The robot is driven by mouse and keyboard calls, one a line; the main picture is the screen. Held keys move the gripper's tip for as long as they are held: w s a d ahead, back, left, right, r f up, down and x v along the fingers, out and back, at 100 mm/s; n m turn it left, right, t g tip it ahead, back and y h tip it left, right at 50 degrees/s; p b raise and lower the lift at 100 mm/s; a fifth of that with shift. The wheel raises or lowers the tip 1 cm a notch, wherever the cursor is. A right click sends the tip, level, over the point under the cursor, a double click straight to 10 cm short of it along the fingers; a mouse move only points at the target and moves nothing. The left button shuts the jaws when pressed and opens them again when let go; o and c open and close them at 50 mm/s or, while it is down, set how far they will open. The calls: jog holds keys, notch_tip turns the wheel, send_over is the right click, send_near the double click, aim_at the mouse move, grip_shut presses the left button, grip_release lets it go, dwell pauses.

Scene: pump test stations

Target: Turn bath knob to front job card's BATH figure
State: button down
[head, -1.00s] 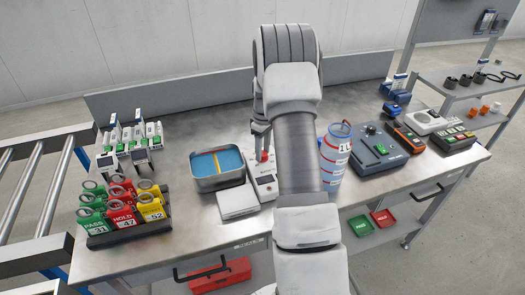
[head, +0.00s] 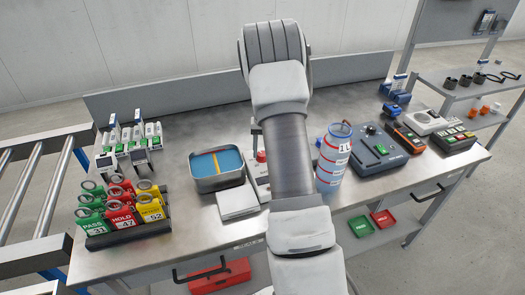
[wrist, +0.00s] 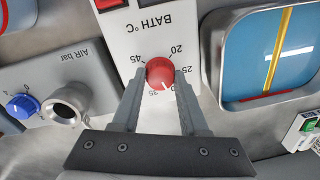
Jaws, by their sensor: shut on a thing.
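The red bath knob (wrist: 160,72) sits on a white panel marked BATH °C (wrist: 150,28). Its printed scale shows 20, 25, 35 and 45. The white mark on the knob points between 25 and 35, near a figure partly covered by a finger. My gripper (wrist: 162,80) is shut on the knob, one finger on each side. In the head view the knob (head: 261,156) shows at the left edge of my arm, which hides most of the panel and gripper. I cannot make out a job card's BATH figure in either view.
A blue water bath (head: 217,164) stands left of the panel, with a white box (head: 238,203) in front. Tagged blocks (head: 122,214) stand at front left. A 1L bottle (head: 333,160) and a grey tester (head: 375,150) are on the right. An AIR bar knob (wrist: 22,106) is nearby.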

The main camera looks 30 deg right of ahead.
jog(key=m, duration=0.5)
jog(key=shift+r+m, duration=0.1)
jog(key=shift+m, duration=0.2)
jog(key=m+p, duration=0.1)
jog(key=m, duration=0.3)
jog(key=shift+a+h, duration=0.1)
jog(key=shift+h, duration=0.2)
jog(key=m+p, duration=0.2)
jog(key=m, duration=0.3)
jog(key=shift+m, duration=0.4)
jog(key=shift+m+p, duration=0.65)
jog(key=shift+m, duration=1.25)
jog(key=shift+c, duration=2.2)
grip_release()
